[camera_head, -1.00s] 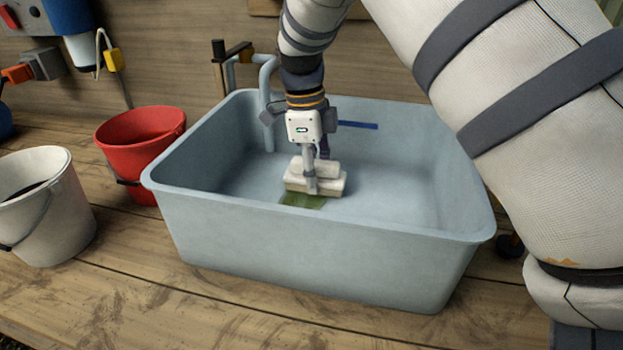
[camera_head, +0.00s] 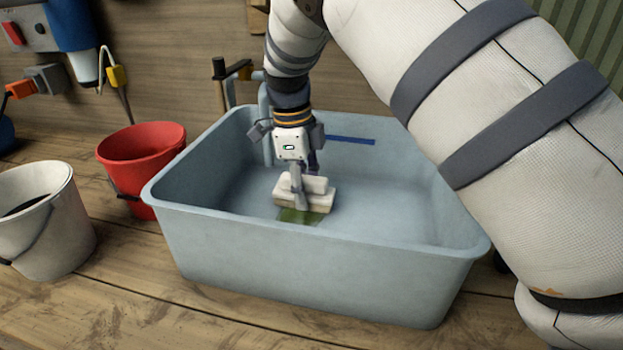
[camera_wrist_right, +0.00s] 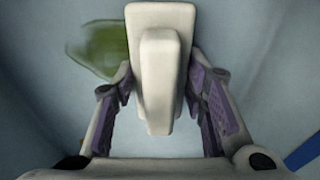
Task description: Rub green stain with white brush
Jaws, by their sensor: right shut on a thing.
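The white brush (camera_head: 316,198) is a pale block with a raised handle, inside the blue-grey tub (camera_head: 320,255). My right gripper (camera_head: 298,190) is shut on the brush's handle. The green stain (camera_head: 303,216) is a flat patch on the tub floor, showing at the brush's near edge and partly hidden by it. In the right wrist view the brush (camera_wrist_right: 160,70) lies between the purple-padded fingers (camera_wrist_right: 162,95), and the stain (camera_wrist_right: 98,48) shows to its left. I cannot tell whether the brush presses on the floor. My left gripper is not in view.
A red bucket (camera_head: 140,150) and a white bucket (camera_head: 60,225) stand left of the tub on the wooden table (camera_head: 130,300). A pipe (camera_head: 265,125) stands at the tub's back left. A blue strip (camera_head: 350,140) lies along the back wall. The tub's right part is empty.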

